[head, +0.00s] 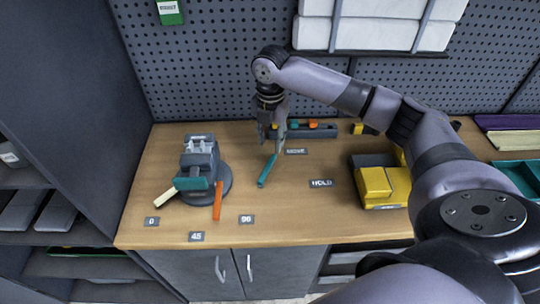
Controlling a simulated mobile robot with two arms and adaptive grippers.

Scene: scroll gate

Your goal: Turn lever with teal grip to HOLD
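A teal grip (267,171) slants toward the front edge in the middle of the workbench, its upper end just below my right gripper. My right gripper (272,140) points down over the far end of this grip. Its fingers look apart, with no object clearly between them; whether they touch the lever cannot be told. The lever's pivot is hidden behind the gripper. A HOLD label (321,183) lies on the bench to the right of the grip. Another label (296,151), hard to read, lies nearer the gripper. My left gripper is not in view.
A grey device (199,158) with a cream, a teal and an orange handle stands left, near labels 0, 45 and 90. A yellow and grey block (382,186) sits right. A dark rail (318,131) lies behind. The bench (285,220) is clear in front.

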